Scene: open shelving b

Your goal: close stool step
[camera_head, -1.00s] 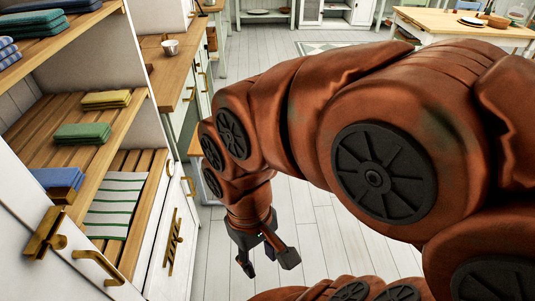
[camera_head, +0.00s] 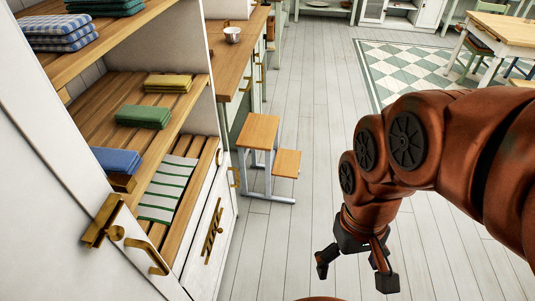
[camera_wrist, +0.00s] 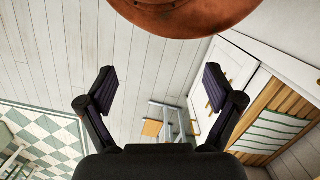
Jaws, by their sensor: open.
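The step stool (camera_head: 259,132) stands upright on the floor beside the counter, in the middle of the head view. It has a wooden top, a grey frame and a lower wooden step (camera_head: 286,163) that sticks out to the right. In the wrist view the stool (camera_wrist: 174,120) shows beyond the fingers, with its step (camera_wrist: 152,129) at its left. My gripper (camera_head: 353,272) is open and empty above the floor, to the right of and nearer than the stool, apart from it. Its two fingers (camera_wrist: 162,90) are spread wide in the wrist view.
Open shelving with folded towels (camera_head: 143,116) fills the left, with an open white door (camera_head: 60,170) in front. A wooden counter (camera_head: 238,62) with a metal cup (camera_head: 232,35) runs behind. A checked rug (camera_head: 412,72) and a table (camera_head: 505,30) are at back right. The floor between is clear.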

